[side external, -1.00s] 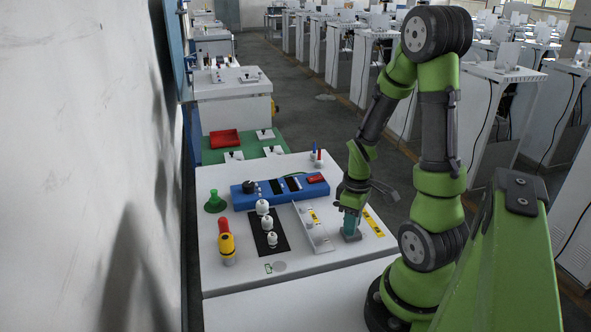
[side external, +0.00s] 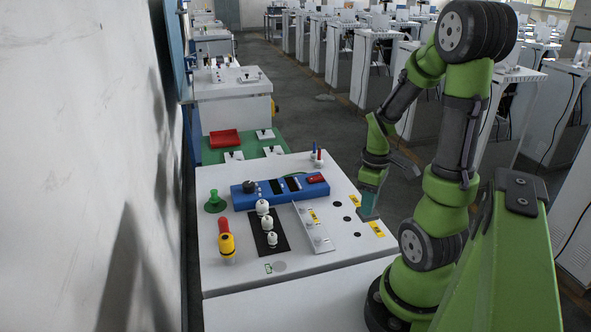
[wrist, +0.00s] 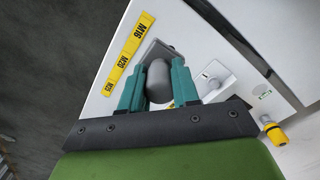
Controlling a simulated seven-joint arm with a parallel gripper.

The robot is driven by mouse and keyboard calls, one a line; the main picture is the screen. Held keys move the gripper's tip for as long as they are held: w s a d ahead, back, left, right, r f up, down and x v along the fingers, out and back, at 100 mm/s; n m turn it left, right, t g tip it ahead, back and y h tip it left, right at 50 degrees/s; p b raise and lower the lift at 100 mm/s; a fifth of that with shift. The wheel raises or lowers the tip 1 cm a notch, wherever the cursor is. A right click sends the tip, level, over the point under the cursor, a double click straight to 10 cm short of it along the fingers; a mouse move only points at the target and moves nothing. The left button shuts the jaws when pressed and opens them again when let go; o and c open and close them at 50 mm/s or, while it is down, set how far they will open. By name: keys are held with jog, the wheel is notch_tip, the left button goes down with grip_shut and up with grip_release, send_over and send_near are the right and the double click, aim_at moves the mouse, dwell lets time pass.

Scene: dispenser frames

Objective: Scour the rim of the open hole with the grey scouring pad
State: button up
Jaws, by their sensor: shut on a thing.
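The grey scouring pad (wrist: 160,52) has a flat grey base and a rounded grey grip. My gripper (wrist: 156,85) is shut on that grip, with a teal finger on each side. In the side view my gripper (side external: 371,203) holds the pad (side external: 369,216) at the right edge of the white bench top, apparently raised above it. I cannot tell which is the open hole. The wrist view shows no hole clearly.
A yellow strip marked M16, M20, M25 (wrist: 130,52) lies beside the pad. A pale plate (side external: 308,217), a blue device (side external: 279,187), white fittings on a black mat (side external: 259,240), a yellow-and-red tool (side external: 226,243) and a green cone (side external: 214,203) stand further left.

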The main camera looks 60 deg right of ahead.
jog(key=shift+r, duration=1.3)
jog(key=shift+w+a, duration=0.25)
jog(key=shift+w, duration=0.05)
jog(key=w+a+r, duration=0.4)
jog(key=w+a, duration=0.5)
jog(key=w, duration=0.1)
jog(key=w+a+r, duration=0.4)
jog(key=w+a, duration=0.6)
jog(key=shift+w+a+r, duration=0.15)
jog(key=shift+w+r, duration=0.1)
jog(key=shift+w, duration=0.1)
